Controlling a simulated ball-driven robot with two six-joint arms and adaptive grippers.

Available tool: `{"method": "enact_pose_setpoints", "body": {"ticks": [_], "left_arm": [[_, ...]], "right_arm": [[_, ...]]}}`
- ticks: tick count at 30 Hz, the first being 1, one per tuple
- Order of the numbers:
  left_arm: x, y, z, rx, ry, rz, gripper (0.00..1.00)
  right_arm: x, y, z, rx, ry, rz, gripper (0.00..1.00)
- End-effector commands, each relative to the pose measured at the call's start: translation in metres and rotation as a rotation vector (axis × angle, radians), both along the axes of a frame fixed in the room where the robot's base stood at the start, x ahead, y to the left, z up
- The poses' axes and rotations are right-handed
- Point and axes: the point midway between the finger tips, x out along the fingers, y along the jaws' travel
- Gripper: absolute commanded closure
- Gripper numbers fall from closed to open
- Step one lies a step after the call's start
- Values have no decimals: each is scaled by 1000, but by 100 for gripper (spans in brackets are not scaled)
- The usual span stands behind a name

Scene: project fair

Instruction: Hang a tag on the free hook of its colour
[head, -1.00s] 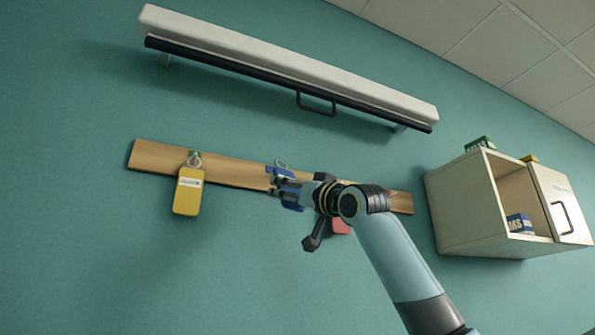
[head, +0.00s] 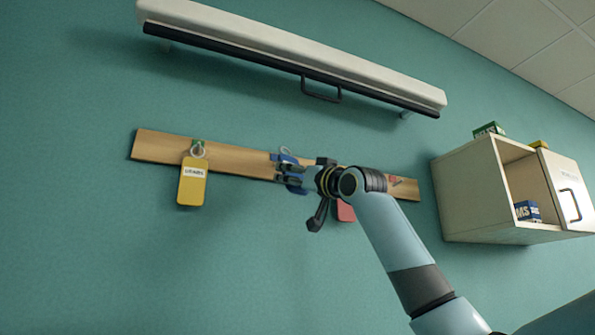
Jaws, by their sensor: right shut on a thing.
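A wooden hook board (head: 240,160) runs across the teal wall. A yellow tag (head: 191,187) with a white label hangs by its ring near the board's left end, at a green-marked hook (head: 197,147). My right gripper (head: 288,172) is in front of the board's middle, shut on a blue tag (head: 297,189). That tag's ring (head: 286,151) shows above the fingers, which hide most of the tag. Whether the ring touches a hook I cannot tell. A red tag (head: 345,211) shows partly behind my right arm. A red mark (head: 393,181) is near the board's right end. My left gripper is not in view.
A long white wall unit (head: 290,50) with a dark lower edge and handle (head: 321,90) is above the board. A wall cabinet (head: 465,190) at the right has an open compartment holding a blue box (head: 527,211). A green box (head: 488,130) is on top. Wall below is clear.

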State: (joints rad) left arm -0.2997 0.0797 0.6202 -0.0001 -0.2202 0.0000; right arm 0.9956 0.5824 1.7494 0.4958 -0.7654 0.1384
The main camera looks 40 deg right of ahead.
Motion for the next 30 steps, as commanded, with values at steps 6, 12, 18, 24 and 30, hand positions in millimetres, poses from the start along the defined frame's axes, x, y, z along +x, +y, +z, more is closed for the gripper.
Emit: {"method": "enact_pose_setpoints", "body": {"ticks": [6, 12, 18, 24, 30], "left_arm": [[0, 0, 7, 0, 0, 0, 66], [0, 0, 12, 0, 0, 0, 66], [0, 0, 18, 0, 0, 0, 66], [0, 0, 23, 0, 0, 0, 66], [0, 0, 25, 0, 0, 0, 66]], "right_arm": [[14, -4, 0, 2, 1, 1, 62], [27, -6, -1, 2, 0, 2, 62], [39, -10, -2, 1, 0, -1, 62], [48, -11, -8, 1, 0, 0, 62], [51, -12, -12, 0, 0, 0, 62]]}}
